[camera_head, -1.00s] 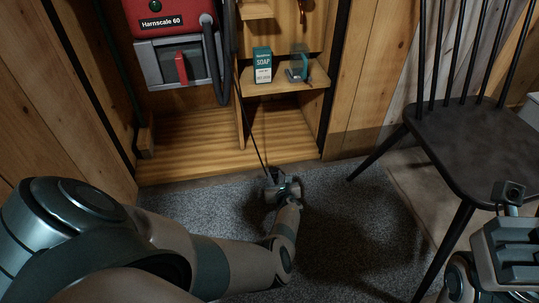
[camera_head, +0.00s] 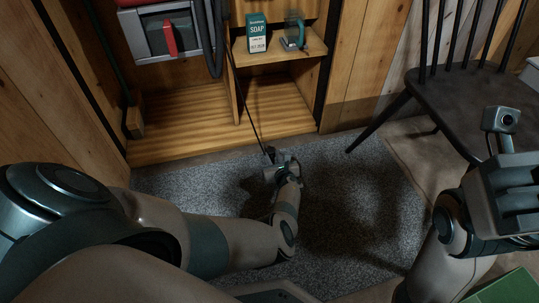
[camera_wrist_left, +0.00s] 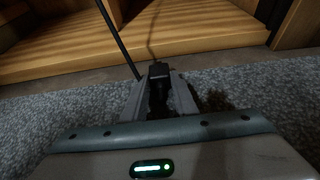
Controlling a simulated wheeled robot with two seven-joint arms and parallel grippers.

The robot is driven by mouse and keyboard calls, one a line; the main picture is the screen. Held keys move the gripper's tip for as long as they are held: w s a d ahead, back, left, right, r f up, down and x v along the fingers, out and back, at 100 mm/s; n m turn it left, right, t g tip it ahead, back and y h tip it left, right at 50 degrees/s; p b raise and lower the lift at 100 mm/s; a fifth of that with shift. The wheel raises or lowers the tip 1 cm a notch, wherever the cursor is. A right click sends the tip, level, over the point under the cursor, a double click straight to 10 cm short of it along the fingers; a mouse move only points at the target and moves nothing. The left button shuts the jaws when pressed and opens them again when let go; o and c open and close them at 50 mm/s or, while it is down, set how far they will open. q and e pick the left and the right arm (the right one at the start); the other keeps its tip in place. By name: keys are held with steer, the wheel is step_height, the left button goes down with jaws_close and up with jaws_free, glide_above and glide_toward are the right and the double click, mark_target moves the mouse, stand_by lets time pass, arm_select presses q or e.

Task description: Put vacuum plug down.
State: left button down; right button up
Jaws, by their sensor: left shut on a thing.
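The vacuum plug (camera_wrist_left: 158,72) is a small black piece held between the fingers of my left gripper (camera_wrist_left: 160,100) in the left wrist view. A dark cord runs up from it toward the wooden cabinet. In the head view my left gripper (camera_head: 276,160) is low over the grey carpet, just in front of the cabinet's wooden base, and the plug is too small to make out there. My right gripper (camera_head: 515,195) is at the right edge of the head view; its fingers are not clear.
A red and grey vacuum unit (camera_head: 168,32) hangs at the upper left of the cabinet. A soap box (camera_head: 257,35) and a clear container with a teal handle (camera_head: 295,32) stand on a shelf. A black chair (camera_head: 455,95) stands at right. Grey carpet (camera_head: 345,190) is open around the left gripper.

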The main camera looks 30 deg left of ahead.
arm_select(q)
steer(key=shift+f, duration=0.2)
steer(key=c, duration=1.4)
jaws_free()
steer(key=shift+r, duration=0.2)
